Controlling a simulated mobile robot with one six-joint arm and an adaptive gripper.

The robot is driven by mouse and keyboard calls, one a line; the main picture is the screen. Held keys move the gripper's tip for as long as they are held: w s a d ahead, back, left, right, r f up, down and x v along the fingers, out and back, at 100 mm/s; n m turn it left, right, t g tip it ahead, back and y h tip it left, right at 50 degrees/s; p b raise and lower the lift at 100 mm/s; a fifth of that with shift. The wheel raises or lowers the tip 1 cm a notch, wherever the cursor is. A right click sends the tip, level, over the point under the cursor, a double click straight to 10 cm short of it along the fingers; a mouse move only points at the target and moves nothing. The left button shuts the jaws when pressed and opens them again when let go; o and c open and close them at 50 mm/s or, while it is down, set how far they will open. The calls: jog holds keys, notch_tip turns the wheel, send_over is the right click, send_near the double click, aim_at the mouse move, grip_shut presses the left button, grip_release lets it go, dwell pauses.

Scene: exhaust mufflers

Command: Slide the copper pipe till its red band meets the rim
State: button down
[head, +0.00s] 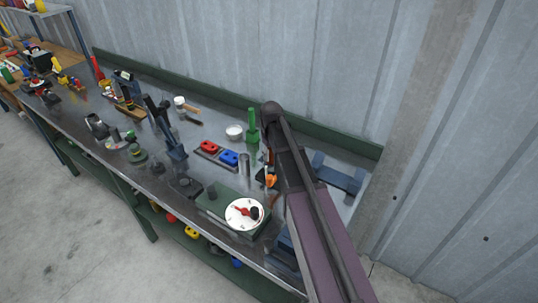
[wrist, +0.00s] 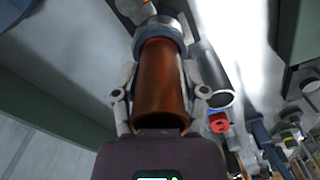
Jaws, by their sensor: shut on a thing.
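In the wrist view the copper pipe (wrist: 160,90) runs away from my palm. Its near end is open toward me, and its far end goes into a blue-grey collar (wrist: 157,32). A thin red line, the red band (wrist: 158,40), shows right at the collar's near rim; I cannot tell whether a small gap is left. My gripper (wrist: 160,72) is shut on the pipe, one finger on each side. In the head view my arm hides most of the gripper and pipe.
A grey metal tube (wrist: 212,80) stands close beside the pipe in the wrist view. In the head view red (head: 209,147) and blue (head: 229,157) blocks, a white dial (head: 244,213) and a green upright part (head: 253,127) stand near my arm. The bench's left is crowded.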

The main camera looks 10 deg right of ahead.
jog(key=shift+c, duration=0.3)
grip_release()
jog(key=shift+r, duration=0.1)
